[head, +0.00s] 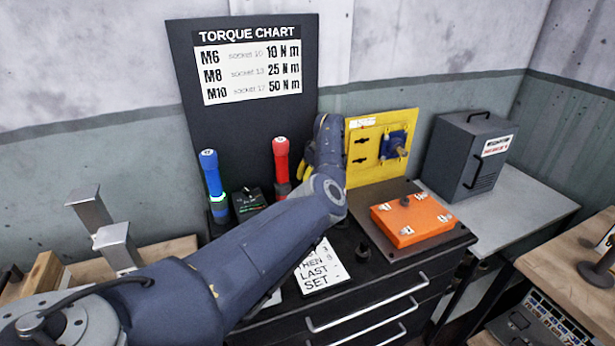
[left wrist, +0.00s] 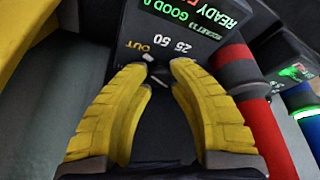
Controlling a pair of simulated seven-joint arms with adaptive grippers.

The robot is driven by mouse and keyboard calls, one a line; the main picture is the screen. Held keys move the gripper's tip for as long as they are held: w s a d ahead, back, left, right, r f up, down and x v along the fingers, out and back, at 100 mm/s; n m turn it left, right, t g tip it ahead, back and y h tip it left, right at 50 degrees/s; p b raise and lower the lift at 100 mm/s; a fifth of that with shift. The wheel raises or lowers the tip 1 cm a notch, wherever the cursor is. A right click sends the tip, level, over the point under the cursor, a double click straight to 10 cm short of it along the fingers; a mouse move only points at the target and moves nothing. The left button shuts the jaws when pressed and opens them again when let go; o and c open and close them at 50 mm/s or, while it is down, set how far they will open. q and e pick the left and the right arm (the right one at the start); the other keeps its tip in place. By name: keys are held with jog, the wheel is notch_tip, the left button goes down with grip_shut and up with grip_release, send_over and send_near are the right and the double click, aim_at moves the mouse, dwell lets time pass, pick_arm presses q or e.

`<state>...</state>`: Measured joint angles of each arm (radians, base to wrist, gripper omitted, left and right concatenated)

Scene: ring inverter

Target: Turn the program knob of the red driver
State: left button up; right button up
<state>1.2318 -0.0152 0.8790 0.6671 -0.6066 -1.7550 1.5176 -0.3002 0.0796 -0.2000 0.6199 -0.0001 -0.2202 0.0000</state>
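The red driver (head: 281,165) stands upright in its holder against the dark back panel; its red body also shows in the left wrist view (left wrist: 262,125). My left gripper (head: 304,172) is beside it, on its right, mostly hidden by my arm. In the left wrist view, its two yellow fingers (left wrist: 164,68) point at the dark controller face (left wrist: 135,20). That face shows upside-down lettering: GOOD, READY, 25, 50 and OUT. The program knob is largely hidden between the fingertips; a small white mark (left wrist: 148,57) shows there. A narrow gap separates the tips; contact is unclear. My right gripper is out of view.
A blue driver (head: 211,175) and a second controller (head: 248,203) stand left of the red driver. A yellow panel (head: 368,165) and an orange box (head: 411,221) are at the right. A torque chart (head: 251,75) hangs behind. A printed card (head: 322,270) lies in front.

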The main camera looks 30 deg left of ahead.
pick_arm(q)
grip_shut()
jog(key=shift+s+a+r, duration=0.1)
jog(key=shift+a, duration=0.1)
dwell(0.4)
jog(key=shift+m, duration=0.3)
jog(key=m+t, duration=0.1)
jog(key=m, duration=0.2)
jog(key=m+t, duration=0.1)
jog(key=m, duration=0.2)
jog(key=shift+s+a+h, duration=0.15)
jog(key=shift+s+h, duration=0.05)
jog(key=shift+h, duration=0.2)
jog(key=m+t+h, duration=0.1)
jog(key=m, duration=0.2)
jog(key=shift+m+t, duration=0.3)
jog(key=shift+m, duration=0.3)
jog(key=shift+w+r, duration=0.1)
jog(key=shift+w, duration=0.05)
jog(key=shift+c, duration=1.7)
grip_release()
jog(key=shift+d+h, duration=0.2)
jog(key=shift+h, duration=0.1)
